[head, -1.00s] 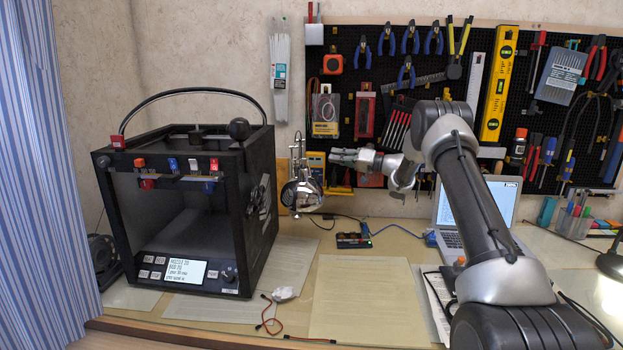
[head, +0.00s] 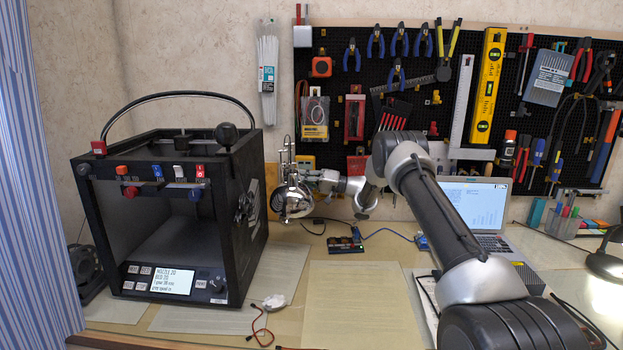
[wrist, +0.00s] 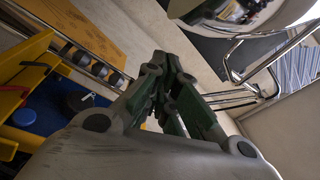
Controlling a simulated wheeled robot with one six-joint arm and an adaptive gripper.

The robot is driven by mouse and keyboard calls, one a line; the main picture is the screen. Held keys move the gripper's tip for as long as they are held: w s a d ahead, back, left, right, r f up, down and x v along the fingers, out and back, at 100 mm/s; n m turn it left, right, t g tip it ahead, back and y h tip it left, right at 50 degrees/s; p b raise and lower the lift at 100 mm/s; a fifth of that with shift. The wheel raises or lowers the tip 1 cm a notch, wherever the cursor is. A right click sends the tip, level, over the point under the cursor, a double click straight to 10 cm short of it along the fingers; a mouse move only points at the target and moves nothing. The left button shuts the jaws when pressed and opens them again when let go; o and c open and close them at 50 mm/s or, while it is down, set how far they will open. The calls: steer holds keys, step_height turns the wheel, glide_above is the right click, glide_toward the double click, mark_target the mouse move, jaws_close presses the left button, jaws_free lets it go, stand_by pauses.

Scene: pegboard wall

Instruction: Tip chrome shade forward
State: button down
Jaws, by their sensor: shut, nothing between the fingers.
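The chrome shade (head: 292,201) hangs on a thin metal stand to the right of the black 3D printer. A rounded, mirror-like surface, probably this shade, shows at the top of the wrist view (wrist: 262,22), with thin chrome rods (wrist: 262,62) below it. My gripper (head: 308,180) is at the shade's upper right, close to the stand. In the wrist view its fingers (wrist: 165,65) are together and empty. I cannot tell whether they touch the shade or its rods.
The black 3D printer (head: 168,225) stands left of the shade. A pegboard with tools (head: 345,100) is behind my arm. A small circuit board (head: 345,245) and a laptop (head: 472,205) are on the desk. The desk front holds mostly flat sheets (head: 355,300).

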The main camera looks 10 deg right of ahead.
steer(key=shift+s+f, duration=0.4)
steer(key=shift+s, duration=0.3)
steer(key=shift+s+f, duration=0.35)
steer(key=shift+s, duration=0.3)
steer(key=shift+s+f+m, duration=0.2)
steer(key=shift+f+m, duration=0.25)
steer(key=shift+m, duration=0.05)
steer(key=s+f+m+h, duration=0.3)
steer(key=s+f+m, duration=0.2)
steer(key=m, duration=0.3)
steer(key=shift+s+m+g, duration=0.3)
steer(key=shift+s+g, duration=0.1)
steer(key=shift+s, duration=0.25)
steer(key=shift+s+a+f, duration=0.1)
stand_by(0.5)
